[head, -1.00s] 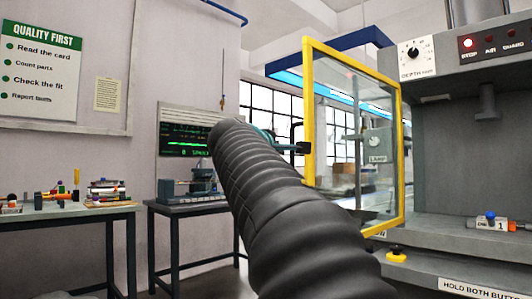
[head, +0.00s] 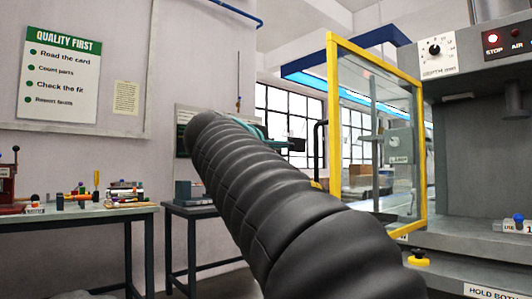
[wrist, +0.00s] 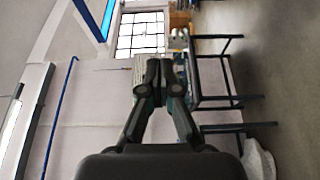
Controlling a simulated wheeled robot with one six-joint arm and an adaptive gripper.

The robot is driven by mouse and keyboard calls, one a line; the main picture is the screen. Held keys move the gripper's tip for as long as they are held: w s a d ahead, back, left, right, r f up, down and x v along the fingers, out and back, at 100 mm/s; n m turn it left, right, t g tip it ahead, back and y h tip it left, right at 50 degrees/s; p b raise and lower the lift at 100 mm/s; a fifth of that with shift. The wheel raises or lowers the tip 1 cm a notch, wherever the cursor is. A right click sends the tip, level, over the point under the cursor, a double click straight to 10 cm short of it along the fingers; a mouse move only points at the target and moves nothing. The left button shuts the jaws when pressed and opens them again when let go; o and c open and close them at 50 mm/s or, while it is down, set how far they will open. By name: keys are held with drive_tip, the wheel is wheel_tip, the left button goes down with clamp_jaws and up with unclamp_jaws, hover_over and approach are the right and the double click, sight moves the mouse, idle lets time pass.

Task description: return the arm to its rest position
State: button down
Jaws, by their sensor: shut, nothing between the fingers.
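My arm, in a ribbed black sleeve, rises from the lower right to the centre left of the head view. My gripper (wrist: 160,88) shows in the wrist view with its two dark fingers together and nothing between them. In the head view a small dark part of the gripper (head: 290,145) pokes out behind the sleeve, in free air. The gripper touches nothing that I can see.
A machine with a yellow-framed guard door (head: 422,150) standing open is on the right, close to my arm. A table with small parts (head: 80,215) is at the left, and a narrower dark table (head: 195,211) stands behind my arm.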

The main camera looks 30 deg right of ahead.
drive_tip(key=shift+v, duration=1.2)
drive_tip(key=a+f+m+g+y, duration=0.1)
drive_tip(key=a+f+y, duration=0.3)
drive_tip(key=f, duration=0.9)
drive_tip(key=a+f+m+g+y, duration=0.1)
drive_tip(key=a+f+m+y, duration=0.2)
drive_tip(key=f, duration=1)
drive_tip(key=s+a+f+m+g+y+p, duration=0.1)
drive_tip(key=s+a+f+y, duration=0.3)
drive_tip(key=s+f, duration=0.5)
drive_tip(key=s+a+f+m+g+y+p, duration=0.1)
drive_tip(key=s+a+f+y+p, duration=0.3)
drive_tip(key=s+f, duration=0.6)
drive_tip(key=a, duration=0.2)
drive_tip(key=shift+a+f+m, duration=0.2)
drive_tip(key=shift+a+m, duration=0.1)
drive_tip(key=shift+m, duration=0.1)
drive_tip(key=shift+s+a, duration=0.1)
